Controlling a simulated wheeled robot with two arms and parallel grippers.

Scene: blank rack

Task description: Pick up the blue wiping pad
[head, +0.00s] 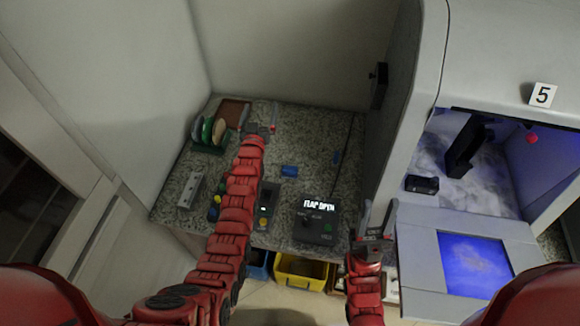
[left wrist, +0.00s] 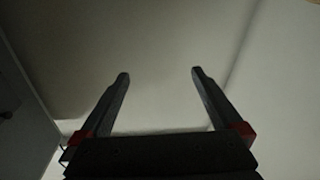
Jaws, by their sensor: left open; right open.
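A small blue block-like item (head: 289,171) lies on the speckled counter (head: 310,130), right of my left forearm. A smaller, flat, darker blue piece (head: 337,158) lies further right near a dark cable. I cannot tell for sure which is the wiping pad. My left gripper (head: 262,128) is over the back of the counter, beyond and left of both blue items. In the left wrist view its two fingers (left wrist: 158,80) are apart with nothing between them, facing a bare wall. My right gripper (head: 376,215) is open and empty, pointing up by the counter's right front edge.
A green rack with discs (head: 209,133) and a brown tray (head: 232,113) stand at the back left. A control box reading "FLAP OPEN" (head: 316,222) stands at the front. A yellow bin (head: 301,273) is below. A machine with an open flap (head: 412,240) is at right.

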